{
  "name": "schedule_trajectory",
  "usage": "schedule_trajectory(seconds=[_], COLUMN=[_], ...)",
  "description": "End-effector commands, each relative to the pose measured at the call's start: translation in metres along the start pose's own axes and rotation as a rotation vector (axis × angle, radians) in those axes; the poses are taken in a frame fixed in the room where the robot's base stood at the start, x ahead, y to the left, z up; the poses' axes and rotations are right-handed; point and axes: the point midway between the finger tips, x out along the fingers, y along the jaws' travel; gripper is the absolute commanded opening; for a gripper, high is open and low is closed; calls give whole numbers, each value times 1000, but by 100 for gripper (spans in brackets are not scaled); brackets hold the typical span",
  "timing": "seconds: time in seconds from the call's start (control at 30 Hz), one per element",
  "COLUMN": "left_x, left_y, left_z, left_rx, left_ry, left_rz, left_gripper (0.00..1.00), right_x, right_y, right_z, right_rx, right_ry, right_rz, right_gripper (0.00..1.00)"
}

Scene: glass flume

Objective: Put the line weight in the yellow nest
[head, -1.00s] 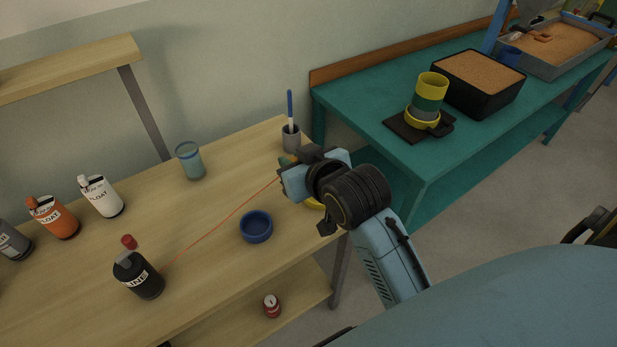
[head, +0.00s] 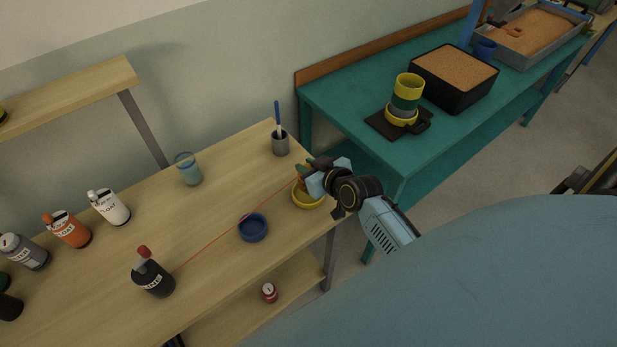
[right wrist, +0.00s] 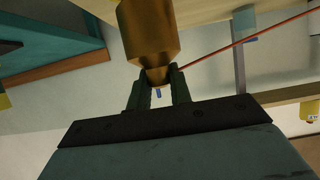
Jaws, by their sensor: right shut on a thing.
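My right gripper (head: 307,178) is shut on the line weight, a brass piece with a tapered end (right wrist: 150,40) in the right wrist view. In the head view only a small brownish bit of the weight shows by the fingertips. The yellow nest (head: 309,203) is a shallow yellow bowl near the table's right end. The gripper is over its far side; whether the weight touches the nest cannot be told. A thin red line (head: 215,246) runs from the black line bottle (head: 154,279) toward the weight. My left gripper is not in view.
A blue bowl (head: 253,228) sits left of the nest, close to the line. A grey cup with a brush (head: 280,144) stands behind, and a glass (head: 188,169) farther left. A teal bench (head: 345,95) stands beyond the wooden table's right end.

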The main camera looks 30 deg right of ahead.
Motion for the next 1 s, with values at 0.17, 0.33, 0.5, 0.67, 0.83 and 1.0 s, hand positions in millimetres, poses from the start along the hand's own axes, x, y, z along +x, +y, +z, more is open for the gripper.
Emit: schedule_trajectory(seconds=[0.17, 0.33, 0.5, 0.67, 0.83, 1.0], left_x=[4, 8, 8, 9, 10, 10], left_y=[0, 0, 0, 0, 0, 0], left_z=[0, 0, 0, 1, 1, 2], left_rx=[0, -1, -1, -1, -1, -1], left_ry=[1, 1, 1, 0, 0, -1], left_rz=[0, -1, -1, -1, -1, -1], left_gripper=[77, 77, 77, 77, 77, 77], right_x=[9, 18, 18, 18, 19, 19], right_y=[1, 1, 0, 1, 0, 0], right_z=[18, 35, 35, 37, 39, 39], right_rx=[0, -2, -2, -2, -1, -1], right_ry=[1, 2, 4, 3, 1, 1], right_rz=[1, 2, 2, 2, 1, 1], right_gripper=[0, 0, 0, 0, 34, 42])
